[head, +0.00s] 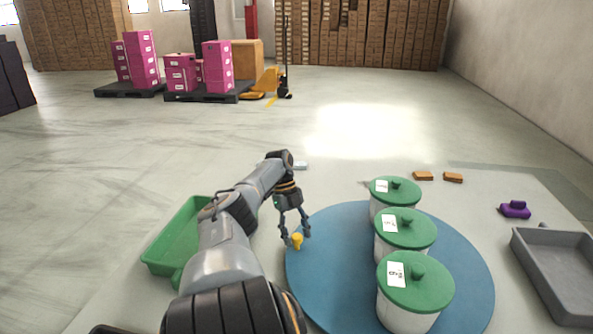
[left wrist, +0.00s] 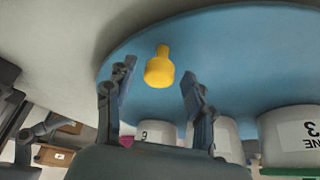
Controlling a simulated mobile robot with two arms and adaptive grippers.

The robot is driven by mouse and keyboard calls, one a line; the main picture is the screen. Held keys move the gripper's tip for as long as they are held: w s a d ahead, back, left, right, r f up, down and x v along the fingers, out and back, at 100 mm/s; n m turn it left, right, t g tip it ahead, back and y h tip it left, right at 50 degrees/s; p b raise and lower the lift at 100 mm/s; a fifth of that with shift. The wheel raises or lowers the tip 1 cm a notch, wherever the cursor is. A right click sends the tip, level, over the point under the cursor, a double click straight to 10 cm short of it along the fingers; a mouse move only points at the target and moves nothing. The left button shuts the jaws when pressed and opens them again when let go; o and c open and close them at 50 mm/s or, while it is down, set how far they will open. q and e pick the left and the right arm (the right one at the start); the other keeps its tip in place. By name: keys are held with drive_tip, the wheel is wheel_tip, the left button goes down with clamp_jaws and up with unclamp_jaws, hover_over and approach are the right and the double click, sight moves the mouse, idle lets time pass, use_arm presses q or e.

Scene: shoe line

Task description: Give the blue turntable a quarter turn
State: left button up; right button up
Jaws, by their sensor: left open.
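The blue turntable (head: 335,275) is a large flat disc on the table; it also shows in the left wrist view (left wrist: 225,50). A small yellow knob (head: 297,241) stands near its left edge, and it appears between my fingers in the left wrist view (left wrist: 159,68). Three white pots with green lids (head: 415,284) stand in a row on the disc's right half, each with a white label. My left gripper (head: 294,236) is open, its fingers on either side of the knob; I cannot tell whether they touch it. My right gripper is not in view.
A green tray (head: 190,222) lies left of the turntable, partly behind my left arm. A grey tray (head: 540,275) is at the right. A purple object (head: 515,210) and two orange-brown blocks (head: 423,176) lie beyond the disc. Pallets with pink boxes (head: 142,60) stand far back.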

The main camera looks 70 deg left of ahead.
use_arm(q)
drive_tip(key=w+v, duration=0.1)
drive_tip(key=v, duration=0.6)
drive_tip(key=shift+s+r, duration=0.25)
drive_tip(key=shift+s, duration=0.25)
drive_tip(key=shift+a, duration=0.1)
